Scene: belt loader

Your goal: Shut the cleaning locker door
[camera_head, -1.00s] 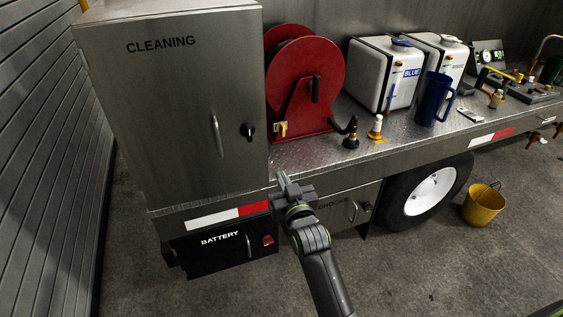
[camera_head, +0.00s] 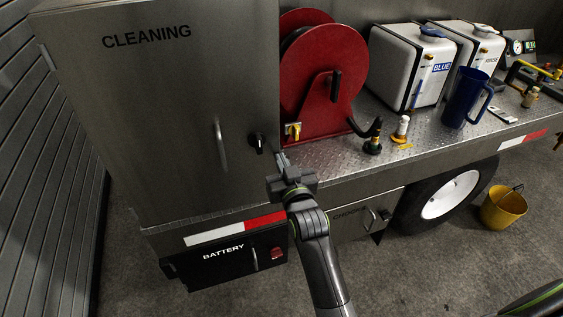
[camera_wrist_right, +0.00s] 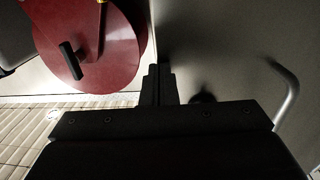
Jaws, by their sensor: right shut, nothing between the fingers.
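The cleaning locker (camera_head: 150,110) is a tall grey metal cabinet at the left in the head view, marked CLEANING. Its door looks flush with the cabinet front. The door has a curved vertical handle (camera_head: 221,145) and a black latch knob (camera_head: 257,143). My right gripper (camera_head: 282,160) is shut and empty, just below and right of the knob. Whether it touches the door cannot be told. In the right wrist view the shut fingers (camera_wrist_right: 159,85) are close to the door, with the handle (camera_wrist_right: 288,92) at the right and the knob (camera_wrist_right: 203,98) partly hidden. My left gripper is out of view.
A red hose reel (camera_head: 325,75) stands right of the locker on the metal deck (camera_head: 340,155). White tanks (camera_head: 405,65) and a blue jug (camera_head: 465,98) are further right. A BATTERY box (camera_head: 225,260) is below. A yellow bucket (camera_head: 503,207) stands on the floor.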

